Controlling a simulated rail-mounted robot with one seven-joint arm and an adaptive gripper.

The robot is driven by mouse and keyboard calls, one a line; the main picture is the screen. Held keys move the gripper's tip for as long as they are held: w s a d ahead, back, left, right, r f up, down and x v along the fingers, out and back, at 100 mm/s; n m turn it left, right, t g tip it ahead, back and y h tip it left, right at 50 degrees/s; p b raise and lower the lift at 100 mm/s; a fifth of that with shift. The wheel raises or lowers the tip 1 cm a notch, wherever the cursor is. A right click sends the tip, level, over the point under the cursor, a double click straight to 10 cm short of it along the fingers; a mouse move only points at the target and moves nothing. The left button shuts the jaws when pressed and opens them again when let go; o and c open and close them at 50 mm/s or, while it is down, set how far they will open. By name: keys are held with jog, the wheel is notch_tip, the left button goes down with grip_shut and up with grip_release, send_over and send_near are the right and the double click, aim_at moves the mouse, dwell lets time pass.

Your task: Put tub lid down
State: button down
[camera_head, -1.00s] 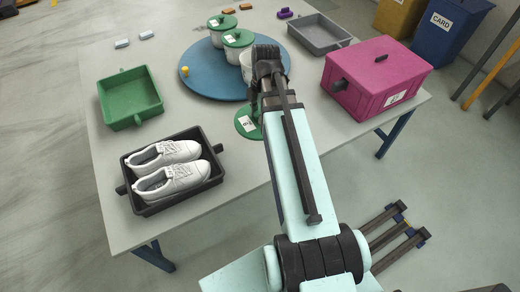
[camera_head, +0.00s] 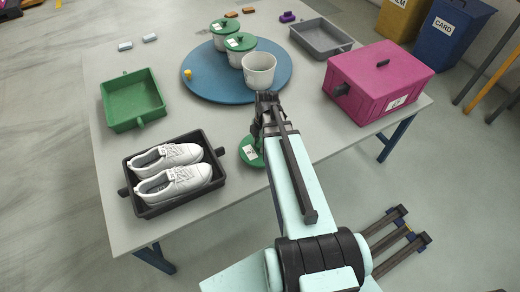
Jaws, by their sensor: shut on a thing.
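The green tub lid (camera_head: 250,152) with a white label shows just left of my arm, over the near part of the table. My gripper (camera_head: 262,133) is shut on the lid; my own arm and gripper hide its right part and the grip itself. I cannot tell whether the lid touches the table. An open white tub (camera_head: 259,71) stands on the near right of the blue round board (camera_head: 211,92). Two tubs with green lids (camera_head: 240,44) (camera_head: 224,26) stand behind it on the board.
A dark tray (camera_head: 158,208) with white shoes (camera_head: 174,182) lies left of the lid. A green tray (camera_head: 133,101), a grey tray (camera_head: 320,40) and a pink box (camera_head: 377,79) stand around the board. Bare table (camera_head: 220,128) lies between board and shoe tray.

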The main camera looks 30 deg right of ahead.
jog(key=shift+f, duration=1.9)
jog(key=shift+f, duration=0.1)
jog(key=c, duration=0.8)
grip_release()
jog(key=r, duration=0.4)
jog(key=d+r, duration=0.1)
jog(key=r, duration=0.7)
jog(key=shift+w+d+r+b, duration=0.1)
jog(key=shift+d+b, duration=0.1)
jog(key=shift+b, duration=0.2)
